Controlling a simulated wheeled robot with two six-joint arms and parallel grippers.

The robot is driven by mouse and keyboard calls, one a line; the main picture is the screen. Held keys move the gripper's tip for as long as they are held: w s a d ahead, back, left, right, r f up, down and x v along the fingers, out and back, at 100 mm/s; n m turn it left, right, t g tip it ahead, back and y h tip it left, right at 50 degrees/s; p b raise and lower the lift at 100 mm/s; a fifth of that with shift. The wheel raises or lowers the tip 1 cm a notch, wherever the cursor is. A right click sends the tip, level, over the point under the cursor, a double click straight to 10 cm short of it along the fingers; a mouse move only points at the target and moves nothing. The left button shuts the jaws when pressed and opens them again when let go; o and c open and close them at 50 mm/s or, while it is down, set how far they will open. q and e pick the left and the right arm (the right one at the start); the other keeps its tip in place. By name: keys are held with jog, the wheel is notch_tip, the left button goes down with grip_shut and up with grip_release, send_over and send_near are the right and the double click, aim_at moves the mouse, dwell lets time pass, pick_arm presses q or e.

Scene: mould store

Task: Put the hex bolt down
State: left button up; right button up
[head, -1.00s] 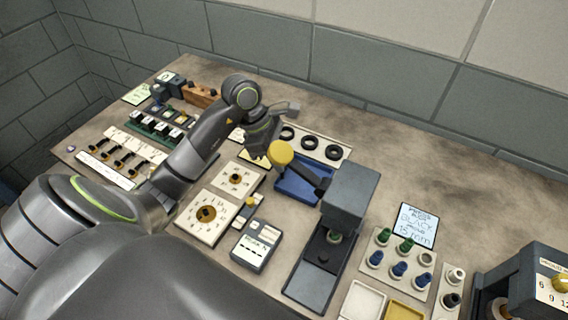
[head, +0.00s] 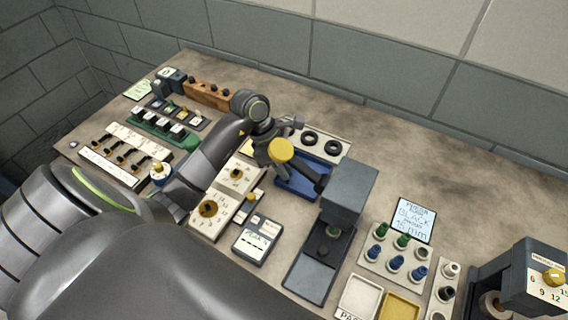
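I cannot make out the hex bolt in the head view. My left gripper (head: 279,140) is at the back of the bench, by the near-left end of the pale ring holder (head: 329,135) and the far edge of the blue tray (head: 297,187). The yellow lever knob (head: 281,150) of the press hides part of its fingers, so neither its opening nor anything held shows. The visible part of the blue tray looks empty; the lever and knob cover some of it. My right gripper is not in view.
The dark press (head: 348,192) stands right of the blue tray. Dial plates (head: 210,209) and a grey meter (head: 257,239) lie left of it. A pegged board (head: 375,254) and a written card (head: 413,219) are on the right. The back right of the bench is clear.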

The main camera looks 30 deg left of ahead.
pick_arm(q)
jog(key=shift+o, duration=0.8)
jog(key=shift+r, duration=0.15)
jog(key=b+v, duration=0.2)
jog(key=v, duration=1)
jog(key=shift+s, duration=0.1)
